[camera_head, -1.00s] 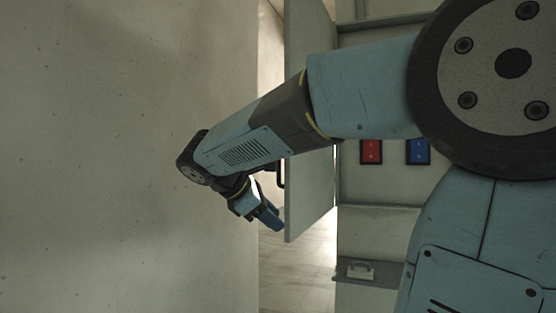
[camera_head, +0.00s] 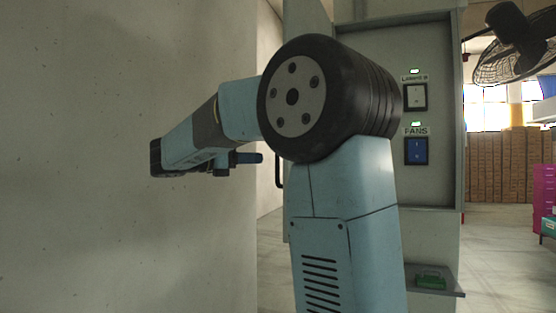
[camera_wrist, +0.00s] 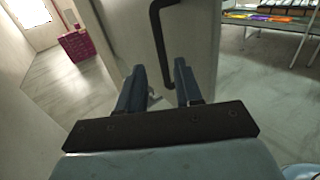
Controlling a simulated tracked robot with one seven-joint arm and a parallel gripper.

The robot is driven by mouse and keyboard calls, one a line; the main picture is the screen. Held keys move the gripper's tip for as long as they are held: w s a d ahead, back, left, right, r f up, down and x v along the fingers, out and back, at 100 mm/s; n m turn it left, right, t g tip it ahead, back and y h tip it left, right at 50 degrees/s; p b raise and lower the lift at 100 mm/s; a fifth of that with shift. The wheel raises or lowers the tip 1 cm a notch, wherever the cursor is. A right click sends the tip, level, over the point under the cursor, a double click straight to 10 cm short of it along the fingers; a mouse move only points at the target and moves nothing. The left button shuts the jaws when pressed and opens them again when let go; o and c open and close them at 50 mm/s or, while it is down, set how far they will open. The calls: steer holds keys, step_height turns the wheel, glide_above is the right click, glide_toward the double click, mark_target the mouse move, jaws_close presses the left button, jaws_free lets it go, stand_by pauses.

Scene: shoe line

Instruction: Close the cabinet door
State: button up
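The grey cabinet (camera_head: 433,185) stands ahead in the head view, with its front open and switches showing inside. Its door (camera_head: 305,18) stands swung out on the left side, mostly hidden behind my arm. The door also shows in the wrist view (camera_wrist: 200,40), with a black bar handle (camera_wrist: 158,45) running down its face. My gripper (camera_head: 255,158) is left of the door in the head view. In the wrist view my gripper (camera_wrist: 160,75) has its two blue fingers apart with nothing between them, pointing toward the door near the handle's lower end. I cannot tell whether a finger touches the door.
A concrete wall (camera_head: 110,230) stands close on the left of my arm. Inside the cabinet are a white switch (camera_head: 415,97) and a blue fans switch (camera_head: 416,151). A small shelf with a green item (camera_head: 430,279) juts out below.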

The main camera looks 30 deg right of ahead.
glide_above(277, 181)
steer(key=shift+w+d, duration=0.2)
steer(key=shift+w, duration=0.1)
steer(key=shift+c, duration=0.4)
jaws_close()
